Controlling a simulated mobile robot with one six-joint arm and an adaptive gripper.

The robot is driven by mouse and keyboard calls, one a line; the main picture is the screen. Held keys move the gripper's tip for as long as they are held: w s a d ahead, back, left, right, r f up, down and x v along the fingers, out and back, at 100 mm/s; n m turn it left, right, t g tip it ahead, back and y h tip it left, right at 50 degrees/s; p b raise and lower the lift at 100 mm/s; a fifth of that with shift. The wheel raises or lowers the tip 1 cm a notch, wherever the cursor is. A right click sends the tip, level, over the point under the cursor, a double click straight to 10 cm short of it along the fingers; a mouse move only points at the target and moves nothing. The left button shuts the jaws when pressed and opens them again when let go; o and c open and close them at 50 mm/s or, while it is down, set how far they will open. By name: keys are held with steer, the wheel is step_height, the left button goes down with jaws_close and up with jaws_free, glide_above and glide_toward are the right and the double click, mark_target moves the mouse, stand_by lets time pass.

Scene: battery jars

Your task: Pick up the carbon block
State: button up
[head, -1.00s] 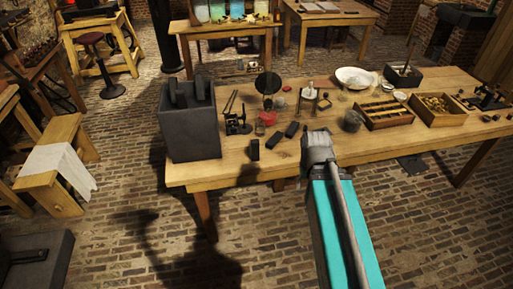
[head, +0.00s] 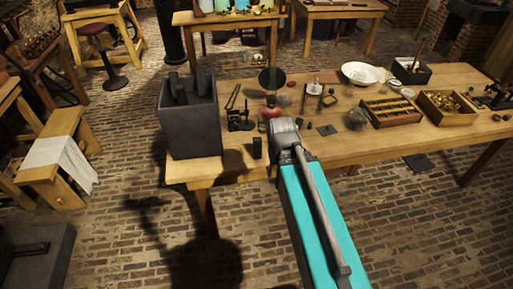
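A small dark block (head: 257,147) stands upright near the front edge of the wooden table (head: 235,170), left of my arm's end; it looks like a carbon block. A large dark grey box (head: 190,130) at the table's left end has dark slabs (head: 188,90) showing above its rim. My gripper (head: 285,134) is over the table's front part, just right of the small block and apart from it in the picture. My wrist hides the fingers, so their opening and anything between them cannot be seen. It also covers the spot where two other dark blocks showed earlier.
Behind my gripper stand a red item (head: 270,112), a round dark disc (head: 272,79) and a small black apparatus (head: 240,120). Further right are a white bowl (head: 361,74) and wooden trays (head: 390,111) (head: 447,108). A dark flat square (head: 356,127) lies on the table.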

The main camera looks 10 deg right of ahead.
steer(key=shift+a, duration=0.2)
steer(key=o, duration=0.3)
steer(key=shift+w, duration=0.1)
steer(key=shift+o, duration=0.5)
steer(key=shift+w, duration=0.15)
steer(key=m, duration=1.9)
glide_above(257, 138)
steer(key=shift+d+f+b, duration=0.1)
steer(key=shift+f+b, duration=0.2)
steer(key=shift+f, duration=0.1)
step_height(257, 138, down, 8)
steer(key=b, duration=0.8)
steer(key=shift+f+b, duration=0.25)
steer(key=shift+b, duration=0.05)
steer(key=shift+f+b, duration=2.6)
